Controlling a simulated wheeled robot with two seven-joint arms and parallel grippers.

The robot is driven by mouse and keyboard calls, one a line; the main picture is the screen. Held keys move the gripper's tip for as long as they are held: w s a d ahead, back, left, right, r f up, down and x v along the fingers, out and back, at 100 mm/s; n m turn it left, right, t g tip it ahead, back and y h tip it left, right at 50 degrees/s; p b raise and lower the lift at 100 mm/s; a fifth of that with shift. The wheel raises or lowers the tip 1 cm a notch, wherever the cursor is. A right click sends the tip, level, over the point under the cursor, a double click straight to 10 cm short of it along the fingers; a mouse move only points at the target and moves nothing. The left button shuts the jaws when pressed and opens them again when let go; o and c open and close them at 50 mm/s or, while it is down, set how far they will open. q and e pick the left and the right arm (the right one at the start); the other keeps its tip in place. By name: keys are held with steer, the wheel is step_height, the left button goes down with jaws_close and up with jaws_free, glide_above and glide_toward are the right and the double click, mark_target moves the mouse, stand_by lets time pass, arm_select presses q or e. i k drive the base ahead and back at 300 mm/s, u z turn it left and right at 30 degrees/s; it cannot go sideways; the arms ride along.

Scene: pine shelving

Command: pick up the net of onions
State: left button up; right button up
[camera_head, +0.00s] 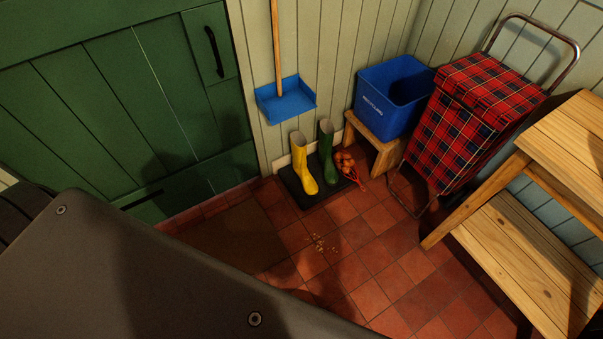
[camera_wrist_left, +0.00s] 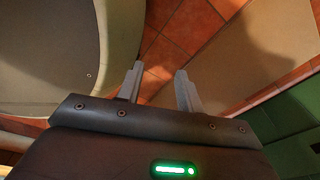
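The net of onions (camera_head: 345,162) is a small orange-brown bundle with a red tail. It lies low beside the green boot, at the right end of the dark boot tray (camera_head: 309,194), partly in front of the wooden stool. In the left wrist view my left gripper (camera_wrist_left: 158,80) has its two fingers apart with nothing between them, above tile floor and a tan mat. The net is not in that view. Neither gripper shows in the head view, and the right one is in no view.
A yellow boot (camera_head: 304,165) and a green boot (camera_head: 327,150) stand on the tray. A stool (camera_head: 381,151) bears a blue recycling box (camera_head: 382,112). A tartan trolley (camera_head: 462,125) and pine shelving (camera_head: 530,255) stand right. Crumbs (camera_head: 320,244) lie on otherwise clear tiles.

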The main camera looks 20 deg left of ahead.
mark_target(348, 161)
steer(key=u, duration=0.2)
steer(key=k, duration=0.5)
steer(key=z, duration=0.6)
steer(key=i, duration=1.5)
steer(key=u, duration=0.35)
